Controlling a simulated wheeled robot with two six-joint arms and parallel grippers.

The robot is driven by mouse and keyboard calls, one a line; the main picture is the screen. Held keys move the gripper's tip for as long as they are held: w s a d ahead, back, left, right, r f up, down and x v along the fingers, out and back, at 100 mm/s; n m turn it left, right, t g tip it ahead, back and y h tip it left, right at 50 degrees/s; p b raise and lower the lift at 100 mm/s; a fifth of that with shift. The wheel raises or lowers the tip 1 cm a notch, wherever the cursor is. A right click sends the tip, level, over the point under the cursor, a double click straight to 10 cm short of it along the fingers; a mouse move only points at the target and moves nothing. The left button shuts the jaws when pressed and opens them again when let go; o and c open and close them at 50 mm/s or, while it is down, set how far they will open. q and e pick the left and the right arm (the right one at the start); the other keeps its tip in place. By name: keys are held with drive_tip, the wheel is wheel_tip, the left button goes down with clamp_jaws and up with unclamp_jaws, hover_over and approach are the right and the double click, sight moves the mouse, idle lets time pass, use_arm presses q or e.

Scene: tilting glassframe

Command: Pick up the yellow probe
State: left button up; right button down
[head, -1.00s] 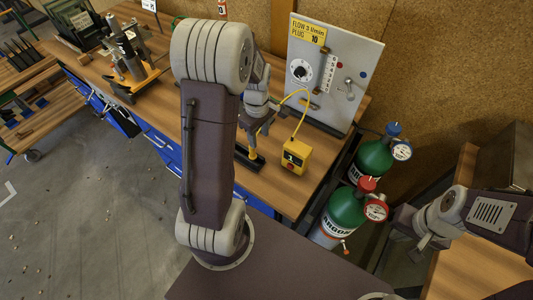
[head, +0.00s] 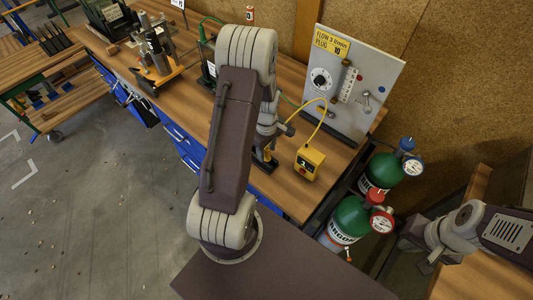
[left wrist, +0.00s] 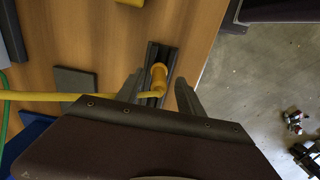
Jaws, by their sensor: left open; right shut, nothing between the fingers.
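The yellow probe (left wrist: 158,76) sits in a dark slotted holder (left wrist: 164,57) on the wooden bench, with its yellow cable running left in the left wrist view. My left gripper (left wrist: 158,90) is open, with one finger on either side of the probe in that view; whether either finger touches it I cannot tell. In the head view my left gripper (head: 268,143) is low over the holder (head: 265,162), and my arm hides most of it and the probe. My right gripper (head: 412,237) is shut and empty, at the right, away from the bench.
A yellow box (head: 308,162) with a yellow cable (head: 318,124) stands right of the holder. Behind it is a grey panel (head: 352,85) with a dial. Green gas cylinders (head: 380,172) stand off the bench's right end. A grey pad (left wrist: 75,83) lies left of the probe.

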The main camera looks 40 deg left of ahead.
use_arm(q)
drive_tip(key=shift+f, duration=0.75)
drive_tip(key=shift+w+d+f, duration=0.1)
drive_tip(key=shift+w+f, duration=0.05)
drive_tip(key=shift+f, duration=0.2)
clamp_jaws()
wheel_tip(320, 180, up, 4)
drive_tip(key=shift+r+b, duration=0.1)
drive_tip(key=shift+b, duration=0.3)
drive_tip(key=s+d+r+b, duration=0.1)
drive_tip(key=s+d+r, duration=0.3)
drive_tip(key=s+r, duration=0.3)
drive_tip(key=s, duration=0.4)
drive_tip(key=shift+d, duration=0.15)
drive_tip(key=shift+w, duration=0.1)
